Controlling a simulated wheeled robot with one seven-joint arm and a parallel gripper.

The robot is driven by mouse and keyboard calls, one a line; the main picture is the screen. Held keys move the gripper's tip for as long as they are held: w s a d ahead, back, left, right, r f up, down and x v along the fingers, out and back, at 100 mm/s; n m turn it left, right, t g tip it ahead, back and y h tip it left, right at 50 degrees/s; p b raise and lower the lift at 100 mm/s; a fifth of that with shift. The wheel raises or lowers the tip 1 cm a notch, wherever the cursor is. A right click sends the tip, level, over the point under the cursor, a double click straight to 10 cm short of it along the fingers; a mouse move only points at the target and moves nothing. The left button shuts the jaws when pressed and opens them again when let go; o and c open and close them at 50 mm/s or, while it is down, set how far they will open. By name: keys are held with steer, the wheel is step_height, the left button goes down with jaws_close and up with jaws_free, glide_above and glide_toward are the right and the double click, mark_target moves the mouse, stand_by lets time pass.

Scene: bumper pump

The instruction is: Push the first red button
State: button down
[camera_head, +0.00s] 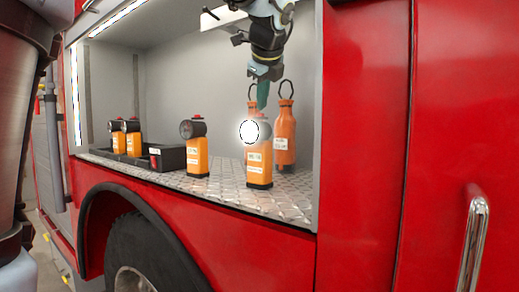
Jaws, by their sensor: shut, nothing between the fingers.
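My gripper (262,100) points down from the top of the compartment, shut and empty. Its dark green fingertips are just above the nearest orange lamp (259,171), which stands upright near the front edge of the shelf. This lamp's round face (249,131) glows white. The top of the lamp, where a button could sit, is partly covered by the fingertips, and I cannot tell whether they touch it. A second orange lamp (197,158) stands to the left with a dark face and a red button (198,116) on top. Two more orange lamps (117,141) (133,142) stand farther left.
Two orange bottles with loop handles, one clear (285,137) and one mostly hidden, stand behind the nearest lamp. A black box (168,157) lies between the lamps. The metal shelf (224,187) sits inside a red truck body (362,130), whose right compartment edge is close.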

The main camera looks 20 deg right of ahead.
steer(key=shift+r, duration=0.15)
step_height(320, 180, up, 6)
steer(key=p, duration=0.5)
stand_by(0.3)
steer(key=w+a+f+n+g, duration=0.1)
steer(key=a+f+n, duration=0.4)
steer(key=f, duration=0.3)
steer(key=w+a+f+n+g+y, duration=0.1)
steer(key=a+f+n, duration=0.3)
steer(key=a+f, duration=0.4)
steer(key=w+a+f+n+g+y, duration=0.1)
steer(key=w+a+f+n, duration=0.1)
steer(key=a+f+n, duration=0.3)
steer(key=shift+a+f+n, duration=0.3)
steer(key=shift+a+f, duration=0.85)
steer(key=shift+f, duration=0.3)
steer(key=s+a+f+n+g, duration=0.3)
steer(key=s+a+f+n, duration=1)
steer(key=a+f+n, duration=0.3)
steer(key=shift+m+g+y, duration=0.4)
steer(key=shift+m+g, duration=0.1)
steer(key=f+b, duration=0.1)
steer(key=f, duration=0.1)
steer(key=f+b, duration=0.3)
steer(key=b, duration=0.1)
steer(key=shift+s+a+f, duration=0.1)
steer(key=shift+s+f, duration=0.25)
steer(key=shift+f, duration=0.05)
